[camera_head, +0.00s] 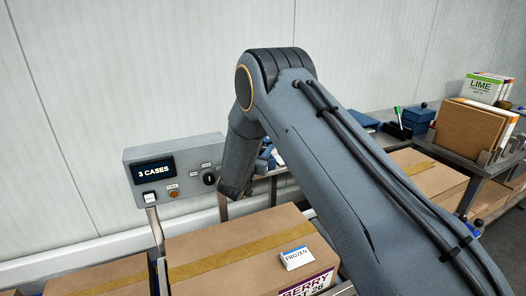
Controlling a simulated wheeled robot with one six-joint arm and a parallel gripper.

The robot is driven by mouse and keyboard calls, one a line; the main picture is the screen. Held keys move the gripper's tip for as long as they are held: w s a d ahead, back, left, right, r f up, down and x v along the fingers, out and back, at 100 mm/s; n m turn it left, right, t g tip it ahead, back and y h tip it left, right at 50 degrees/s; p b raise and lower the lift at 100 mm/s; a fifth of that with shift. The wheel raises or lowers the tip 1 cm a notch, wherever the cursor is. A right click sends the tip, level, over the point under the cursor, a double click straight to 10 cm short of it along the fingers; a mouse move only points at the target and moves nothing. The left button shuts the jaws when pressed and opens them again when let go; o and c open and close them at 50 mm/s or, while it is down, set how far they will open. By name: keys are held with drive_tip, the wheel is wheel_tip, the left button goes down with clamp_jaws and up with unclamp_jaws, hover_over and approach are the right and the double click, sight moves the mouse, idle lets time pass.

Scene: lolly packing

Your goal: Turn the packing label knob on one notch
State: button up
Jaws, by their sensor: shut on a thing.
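A grey control box (133,185) stands on a post in front of the pale wall. Its dark screen (153,170) reads "3 CASES". A round black knob (209,178) with a light mark sits at the right of the box's face, with small labels beside it that are too small to read. My arm comes in from the lower right, bends at the top and drops down just right of the knob, covering the box's right end. My gripper's fingers are hidden behind the arm, so I cannot see their contact with the knob.
A white button (150,197) and an orange-brown button (174,194) sit under the screen. More cartons, a brown panel (465,130) and a LIME box (487,88) stand at right.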

drive_tip(key=shift+r, duration=0.1)
idle(0.3)
drive_tip(key=o, duration=1.1)
drive_tip(key=shift+c, duration=0.2)
wheel_tip(320, 180, up, 10)
drive_tip(key=shift+f+b, duration=0.1)
drive_tip(key=shift+b, duration=0.55)
